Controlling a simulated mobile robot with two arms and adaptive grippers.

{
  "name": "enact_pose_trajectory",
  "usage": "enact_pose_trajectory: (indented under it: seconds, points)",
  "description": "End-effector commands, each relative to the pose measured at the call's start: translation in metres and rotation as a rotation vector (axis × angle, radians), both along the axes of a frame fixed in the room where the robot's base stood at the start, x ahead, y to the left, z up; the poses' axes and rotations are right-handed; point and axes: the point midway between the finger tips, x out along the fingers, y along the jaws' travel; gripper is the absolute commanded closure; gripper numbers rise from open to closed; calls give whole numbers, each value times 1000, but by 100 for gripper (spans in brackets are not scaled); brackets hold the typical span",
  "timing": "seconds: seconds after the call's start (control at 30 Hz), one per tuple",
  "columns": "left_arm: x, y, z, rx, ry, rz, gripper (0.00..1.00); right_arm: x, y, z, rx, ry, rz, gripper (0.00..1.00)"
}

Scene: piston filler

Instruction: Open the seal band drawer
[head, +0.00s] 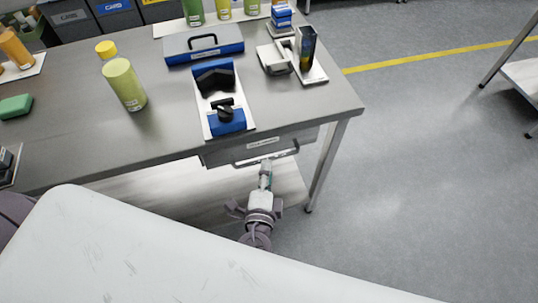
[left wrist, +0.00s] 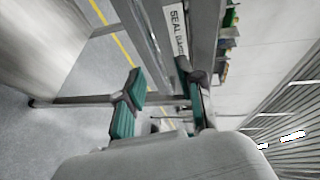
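The seal band drawer (head: 250,149) sits under the front right of the steel workbench, and looks closed. A bar handle (head: 283,154) runs across its front below a white label. My left gripper (head: 266,168) is at the middle of the handle, reaching up from below in the head view. The left wrist view shows its two teal-padded fingers (left wrist: 160,92) spread apart, with the label reading "SEAL BAND" (left wrist: 178,32) just beyond. I cannot tell whether either finger touches the handle. My right gripper is not in view.
The workbench (head: 165,137) carries a black and blue fixture (head: 227,121), a green bottle (head: 125,86), a blue toolbox (head: 204,47) and a grey holder (head: 275,57). A bench leg (head: 327,163) stands right of the drawer.

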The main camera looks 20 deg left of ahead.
Motion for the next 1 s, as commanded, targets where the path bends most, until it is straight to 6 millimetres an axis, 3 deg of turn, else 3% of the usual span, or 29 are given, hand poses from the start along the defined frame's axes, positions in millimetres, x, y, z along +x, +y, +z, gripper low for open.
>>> enact_pose_trajectory:
  seconds: [0.1,0.3,0.67,0.77,0.9,1.0]
  points:
    - [23,4,-2,2,-2,1,63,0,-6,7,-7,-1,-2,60]
    - [45,9,-8,1,-1,0,63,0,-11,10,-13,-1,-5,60]
    - [51,10,-10,0,1,0,63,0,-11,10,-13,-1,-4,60]
    - [51,10,-11,0,1,0,74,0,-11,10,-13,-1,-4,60]
    - [50,10,-11,0,1,0,98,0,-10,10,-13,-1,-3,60]
    - [50,10,-11,0,1,0,100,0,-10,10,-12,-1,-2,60]
